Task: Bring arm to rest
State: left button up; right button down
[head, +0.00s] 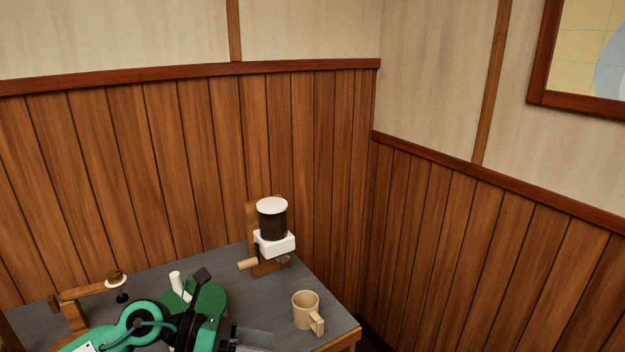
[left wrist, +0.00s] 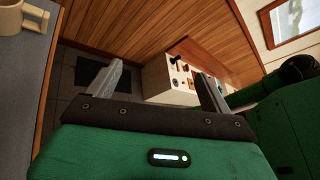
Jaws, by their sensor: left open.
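My left arm comes in from the bottom left in the head view, green with black joints, over the grey table (head: 145,285). Its gripper (head: 257,338) is low in the picture, pointing right, left of the beige mug (head: 305,311). In the left wrist view the two grey fingers of the left gripper (left wrist: 160,72) stand wide apart with nothing between them. The mug (left wrist: 22,18) shows at the top left there, apart from the fingers. My right gripper is in neither view.
A wall-side grinder with a dark jar and white lid (head: 272,220) stands at the table's back right. A wooden stand with a knob (head: 75,310) is at the left. The left wrist view shows a white cabinet (left wrist: 168,80) and open floor beyond the table edge.

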pick_arm(q)
notch_tip(320, 180, up, 6)
jog(key=d+n+t+h, duration=0.3)
jog(key=n+t+h, duration=0.25)
jog(key=n, duration=0.25)
jog(key=w+a+n+t+y, duration=0.3)
jog(key=a+n+t+y, duration=0.25)
jog(key=n+t, duration=0.75)
jog(key=s+a+f+n+g+y, duration=0.2)
jog(key=a+f+n+y, duration=0.3)
jog(key=f+n+y, duration=0.3)
jog(key=s+a+f+n+g+y, duration=0.1)
jog(key=a+f+n+g+y, duration=0.2)
jog(key=a+f+n+y, duration=0.45)
jog(key=s+f+n+g+h, duration=0.1)
jog(key=s+f+n+g, duration=0.5)
jog(key=s, duration=0.5)
jog(key=s+f+n+g, duration=0.2)
jog(key=s+f+g, duration=0.3)
jog(key=s+f, duration=0.45)
notch_tip(320, 180, down, 30)
jog(key=s+g, duration=0.1)
jog(key=s+a+f+g, duration=0.1)
jog(key=s+a+f, duration=0.1)
jog(key=s+f, duration=1.7)
jog(key=shift+a+f+m, duration=0.3)
jog(key=shift+f+m, duration=0.05)
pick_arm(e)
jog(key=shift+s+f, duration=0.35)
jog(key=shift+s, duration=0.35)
